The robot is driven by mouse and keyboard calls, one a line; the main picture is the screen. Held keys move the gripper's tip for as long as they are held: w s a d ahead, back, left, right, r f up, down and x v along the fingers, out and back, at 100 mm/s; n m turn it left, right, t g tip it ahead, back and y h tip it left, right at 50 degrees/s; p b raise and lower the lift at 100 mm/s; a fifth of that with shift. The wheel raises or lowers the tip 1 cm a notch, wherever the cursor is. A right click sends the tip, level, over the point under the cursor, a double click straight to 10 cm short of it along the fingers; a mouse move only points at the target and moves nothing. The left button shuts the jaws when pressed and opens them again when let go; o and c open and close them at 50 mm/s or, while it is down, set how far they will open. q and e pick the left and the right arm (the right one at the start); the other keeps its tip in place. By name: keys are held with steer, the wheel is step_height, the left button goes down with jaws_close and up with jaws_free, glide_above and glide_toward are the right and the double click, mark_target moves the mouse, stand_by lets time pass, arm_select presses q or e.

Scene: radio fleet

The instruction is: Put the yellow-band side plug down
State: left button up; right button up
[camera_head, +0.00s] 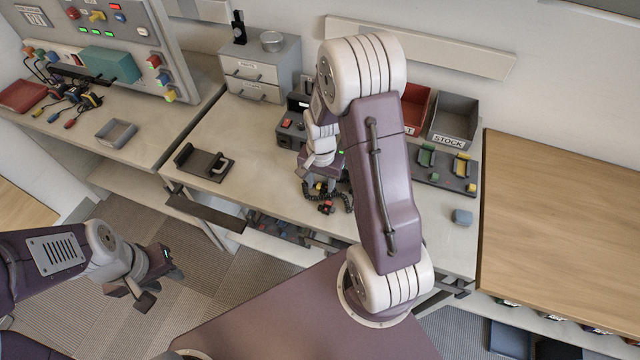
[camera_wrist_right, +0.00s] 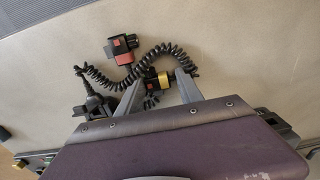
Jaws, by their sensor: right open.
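The yellow-band side plug (camera_wrist_right: 151,78) is a dark plug with a yellow band, lying on the bench in the right wrist view. It is between the two spread fingers of my right gripper (camera_wrist_right: 156,92), near their tips. The fingers look apart from it, though contact is hard to tell. In the head view the plug (camera_head: 320,187) is a small yellow patch under my right gripper (camera_head: 322,178), partly hidden by it. My left gripper (camera_head: 155,284) hangs empty over the floor at the lower left, its fingers apart.
A red-marked plug (camera_wrist_right: 121,48) and a coiled black cord lie close by. A dark cradle (camera_head: 205,163) stands left on the bench. A red bin, a grey STOCK bin (camera_head: 454,121) and a rack (camera_head: 445,170) stand right.

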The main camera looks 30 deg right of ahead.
mark_target(323, 185)
steer(key=shift+s+a+f+g, duration=0.1)
steer(key=shift+s+f+g, duration=0.2)
steer(key=shift+s+f, duration=0.3)
steer(key=r, duration=0.2)
steer(key=r+p, duration=0.1)
steer(key=w+d+r+p, duration=0.1)
steer(key=r, duration=0.1)
steer(key=shift+w+r, duration=0.1)
steer(key=shift+r, duration=0.25)
step_height(323, 185, up, 7)
steer(key=p, duration=0.1)
steer(key=s+a+f+n+t, duration=0.1)
steer(key=s+a+n, duration=0.6)
steer(key=s+n, duration=0.1)
steer(key=shift+s+a+f+n, duration=0.2)
steer(key=shift+s+n, duration=0.15)
steer(key=shift+n, duration=0.55)
